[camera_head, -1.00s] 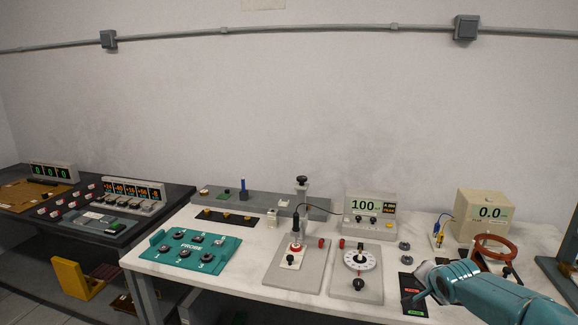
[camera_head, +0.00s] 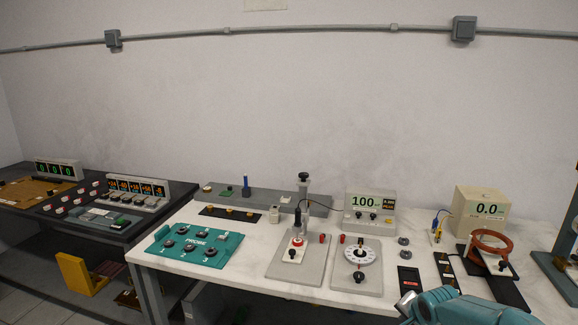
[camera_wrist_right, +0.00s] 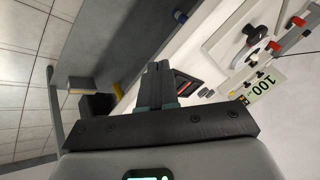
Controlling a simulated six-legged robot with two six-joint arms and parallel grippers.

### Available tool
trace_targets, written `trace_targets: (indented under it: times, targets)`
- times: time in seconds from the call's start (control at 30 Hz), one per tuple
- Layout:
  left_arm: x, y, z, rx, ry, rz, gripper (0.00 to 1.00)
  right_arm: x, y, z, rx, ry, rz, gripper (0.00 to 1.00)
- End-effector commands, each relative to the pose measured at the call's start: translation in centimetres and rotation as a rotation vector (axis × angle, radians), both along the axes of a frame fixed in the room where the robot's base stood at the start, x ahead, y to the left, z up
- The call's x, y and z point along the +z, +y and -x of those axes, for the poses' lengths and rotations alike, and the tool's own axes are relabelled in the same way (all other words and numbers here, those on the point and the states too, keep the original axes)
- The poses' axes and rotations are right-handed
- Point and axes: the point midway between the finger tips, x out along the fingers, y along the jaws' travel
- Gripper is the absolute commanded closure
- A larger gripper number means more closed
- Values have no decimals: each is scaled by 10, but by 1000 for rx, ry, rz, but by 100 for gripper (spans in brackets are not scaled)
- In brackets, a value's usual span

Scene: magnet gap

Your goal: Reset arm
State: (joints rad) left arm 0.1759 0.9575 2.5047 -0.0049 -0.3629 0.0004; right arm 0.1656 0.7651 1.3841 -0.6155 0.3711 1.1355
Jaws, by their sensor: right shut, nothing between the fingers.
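My right gripper (camera_head: 408,303) is at the lower right of the head view, low by the front edge of the white table. Its teal arm comes in from the bottom right. The right wrist view shows its dark fingers (camera_wrist_right: 160,85) together and empty, with the table and the floor beyond. The fingers touch no object that I can see. My left gripper does not show in any view.
The white table (camera_head: 200,287) holds a teal probe tray (camera_head: 195,245), a dial plate (camera_head: 357,266), a meter reading 100 (camera_head: 369,212), a beige box reading 0.0 (camera_head: 482,213) and a copper-coloured ring (camera_head: 491,242). A dark control table (camera_head: 115,240) stands at left.

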Motion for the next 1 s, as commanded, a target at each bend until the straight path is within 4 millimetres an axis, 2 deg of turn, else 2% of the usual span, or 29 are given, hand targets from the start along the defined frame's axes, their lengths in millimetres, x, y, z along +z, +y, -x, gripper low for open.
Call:
trace_targets:
  times: [0.17, 0.27, 0.5, 0.67, 0.8, 1.0]
  targets:
    - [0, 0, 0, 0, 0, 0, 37, -56, 33, 37, 45, 114, -59, 100]
    - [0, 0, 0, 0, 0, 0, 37, -88, 55, 65, 86, 183, -95, 100]
    - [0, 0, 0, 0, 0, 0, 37, -152, 107, 146, 205, 333, -173, 100]
    - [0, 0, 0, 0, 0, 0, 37, -183, 139, 209, 294, 419, -220, 100]
    - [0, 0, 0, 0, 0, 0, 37, -200, 163, 268, 381, 483, -251, 100]
    - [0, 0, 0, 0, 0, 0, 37, -207, 187, 355, 523, 543, -261, 100]
